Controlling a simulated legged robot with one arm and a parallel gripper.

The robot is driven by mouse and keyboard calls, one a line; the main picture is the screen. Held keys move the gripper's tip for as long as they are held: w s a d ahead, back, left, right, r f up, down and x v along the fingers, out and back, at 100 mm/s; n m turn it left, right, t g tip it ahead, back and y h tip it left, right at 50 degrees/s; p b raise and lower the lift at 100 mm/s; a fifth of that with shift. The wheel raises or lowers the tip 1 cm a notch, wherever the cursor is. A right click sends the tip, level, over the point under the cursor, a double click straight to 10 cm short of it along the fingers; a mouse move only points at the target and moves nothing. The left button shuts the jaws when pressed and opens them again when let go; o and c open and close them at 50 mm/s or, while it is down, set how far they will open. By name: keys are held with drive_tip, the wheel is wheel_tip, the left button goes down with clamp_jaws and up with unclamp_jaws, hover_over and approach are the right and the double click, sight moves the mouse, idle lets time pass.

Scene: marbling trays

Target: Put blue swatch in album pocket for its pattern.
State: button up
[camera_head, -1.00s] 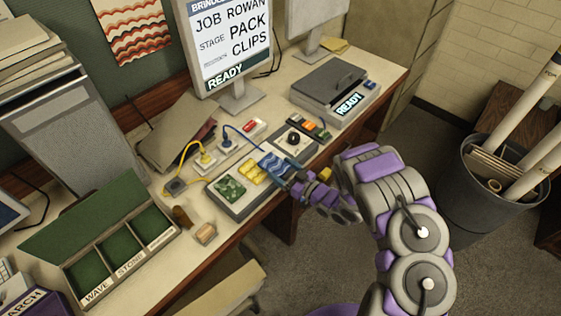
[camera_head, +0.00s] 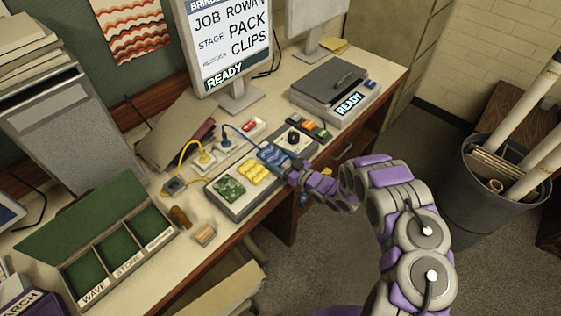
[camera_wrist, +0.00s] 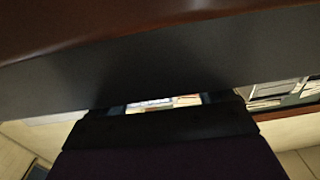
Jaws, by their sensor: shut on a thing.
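The blue swatch (camera_head: 271,154), with pale wavy lines, is at the right end of the grey swatch tray (camera_head: 240,208). My gripper (camera_head: 285,170) is shut on its near right edge, and the swatch looks slightly raised. A yellow swatch (camera_head: 254,171) and a green patterned swatch (camera_head: 229,188) lie on the tray to its left. The green album (camera_head: 80,214) stands open at the left, with three empty-looking pockets. The left pocket is labelled WAVE (camera_head: 94,291) and the middle one STONE (camera_head: 129,261); the right label is unclear. The wrist view is mostly dark and hides the swatch.
A brown stopper-like object (camera_head: 180,217) and a small tan block (camera_head: 205,234) lie between tray and album. Yellow and blue cables run behind the tray. A monitor (camera_head: 228,45) stands at the back. A grey lidded device (camera_head: 330,90) stands to the right.

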drive_tip(key=o, duration=0.9)
drive_tip(key=shift+f, duration=0.15)
drive_tip(key=shift+o, duration=0.2)
drive_tip(key=v, duration=1.7)
drive_tip(key=shift+d, duration=0.25)
